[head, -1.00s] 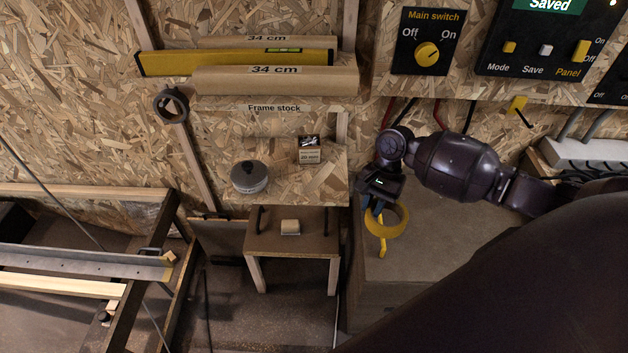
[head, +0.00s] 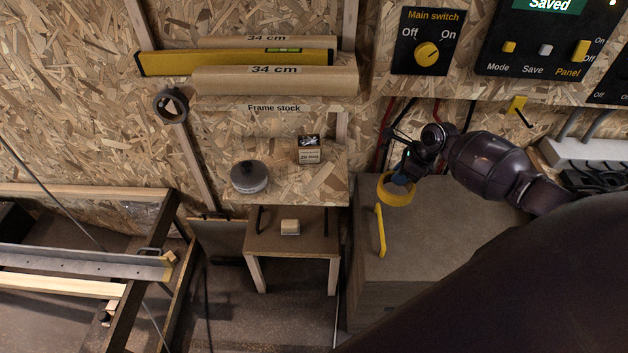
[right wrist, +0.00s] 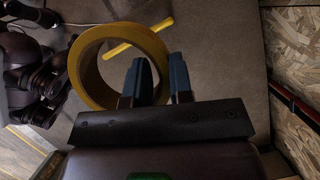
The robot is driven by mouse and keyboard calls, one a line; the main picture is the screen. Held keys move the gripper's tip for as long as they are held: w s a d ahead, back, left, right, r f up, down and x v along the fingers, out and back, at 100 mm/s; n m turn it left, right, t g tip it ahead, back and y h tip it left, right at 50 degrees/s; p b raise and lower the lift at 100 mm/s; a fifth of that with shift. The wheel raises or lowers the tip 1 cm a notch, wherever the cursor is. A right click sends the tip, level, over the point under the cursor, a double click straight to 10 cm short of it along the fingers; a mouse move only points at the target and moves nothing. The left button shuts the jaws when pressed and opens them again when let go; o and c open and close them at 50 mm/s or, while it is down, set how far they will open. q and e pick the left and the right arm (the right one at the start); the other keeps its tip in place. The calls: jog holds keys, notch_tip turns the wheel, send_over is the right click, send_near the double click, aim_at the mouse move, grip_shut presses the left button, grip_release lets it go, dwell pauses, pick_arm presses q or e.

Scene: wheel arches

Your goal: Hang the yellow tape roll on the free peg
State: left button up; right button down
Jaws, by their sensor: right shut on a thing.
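The yellow tape roll (head: 399,198) is in my right gripper (head: 404,175) in the head view, above the far left part of a brown cabinet top. In the right wrist view the roll (right wrist: 86,78) is a wide ring. One finger of the right gripper (right wrist: 160,78) is inside the ring and the other outside, shut on its wall. A yellow bracket with a dark peg (head: 518,107) sticks out of the chipboard wall to the right, with nothing hanging on it.
A yellow bar handle (head: 380,231) is on the cabinet top (head: 440,235). Red and dark cables (head: 384,140) hang on the wall behind my gripper. A grey power strip (head: 590,152) is at the right. A small shelf (head: 310,185) holds a round tin (head: 249,177) and a box (head: 309,150).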

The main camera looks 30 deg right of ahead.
jog(key=w+a+b, duration=0.1)
jog(key=w+a, duration=0.4)
jog(key=w+a+b, duration=0.1)
jog(key=w+a, duration=0.4)
jog(key=w, duration=0.1)
jog(key=shift+w+a, duration=0.1)
jog(key=shift+w, duration=0.1)
jog(key=shift+w+a+b, duration=0.3)
jog(key=shift+w+b, duration=0.05)
jog(key=shift+w+a+f+b, duration=0.15)
jog(key=shift+w+a+b, duration=0.15)
jog(key=shift+w+a, duration=0.5)
notch_tip(320, 180, down, 3)
jog(key=shift+s+d+r, duration=0.15)
jog(key=shift+d, duration=0.1)
pick_arm(q)
jog(key=shift+w+d+f, duration=0.1)
jog(key=shift+w+f, duration=0.05)
jog(key=shift+f, duration=0.35)
jog(key=shift+w+d+f, duration=0.1)
jog(key=shift+w+f, duration=0.05)
jog(key=shift+f, duration=0.35)
